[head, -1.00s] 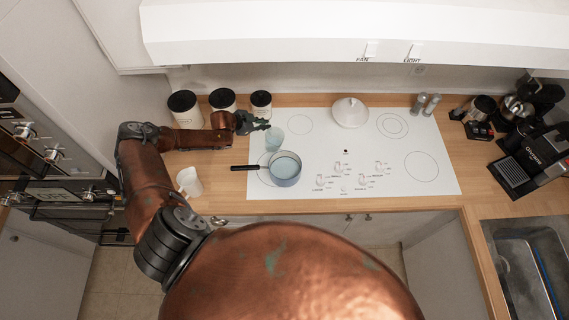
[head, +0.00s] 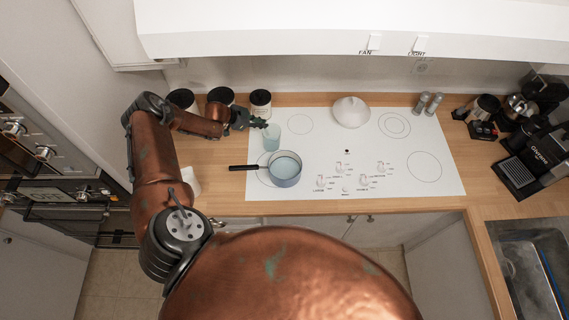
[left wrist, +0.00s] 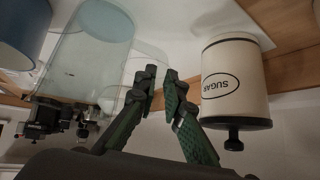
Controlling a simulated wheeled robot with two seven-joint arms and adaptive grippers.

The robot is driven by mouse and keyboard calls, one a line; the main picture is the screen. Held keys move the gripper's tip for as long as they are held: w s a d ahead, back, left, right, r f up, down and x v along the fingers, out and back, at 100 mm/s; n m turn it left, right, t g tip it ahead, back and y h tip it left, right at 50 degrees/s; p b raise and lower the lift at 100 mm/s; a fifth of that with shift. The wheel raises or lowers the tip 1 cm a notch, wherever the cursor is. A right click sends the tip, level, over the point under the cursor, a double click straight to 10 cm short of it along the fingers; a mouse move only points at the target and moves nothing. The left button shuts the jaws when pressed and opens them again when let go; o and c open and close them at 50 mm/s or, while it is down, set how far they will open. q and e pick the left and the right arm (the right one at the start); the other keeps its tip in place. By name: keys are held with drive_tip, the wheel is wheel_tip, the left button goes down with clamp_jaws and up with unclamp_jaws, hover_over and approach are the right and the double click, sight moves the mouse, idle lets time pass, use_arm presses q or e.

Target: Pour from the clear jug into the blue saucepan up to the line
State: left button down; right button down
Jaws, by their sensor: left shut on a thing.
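The clear jug (head: 271,138), pale blue-tinted, is at the left of the white cooktop, just behind the blue saucepan (head: 286,181). It looks about upright. My left gripper (head: 261,124) is shut on the jug at its back left side. In the left wrist view the jug (left wrist: 88,62) is left of my fingers (left wrist: 163,88), and part of the saucepan (left wrist: 20,35) shows at the left edge. The saucepan sits on the front left burner, its black handle pointing left, with pale liquid inside. I cannot make out the line. My right gripper is not in view.
Several canisters stand behind my left arm, including the sugar canister (left wrist: 232,80). A white vessel (head: 191,181) is partly hidden by my arm. A white lid-like cone (head: 351,112) is at the back of the cooktop (head: 395,180). The cooktop's right side is clear.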

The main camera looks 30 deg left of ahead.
use_arm(q)
drive_tip(key=shift+w+a+f+h+b, duration=0.25)
drive_tip(key=shift+a+f+h+b, duration=0.25)
drive_tip(key=shift+b, duration=0.5)
drive_tip(key=shift+n+g, duration=0.3)
wheel_tip(320, 180, up, 6)
drive_tip(key=p, duration=0.5)
drive_tip(key=shift+d+f+p, duration=0.1)
drive_tip(key=shift+d+p, duration=0.05)
drive_tip(key=shift+p, duration=0.2)
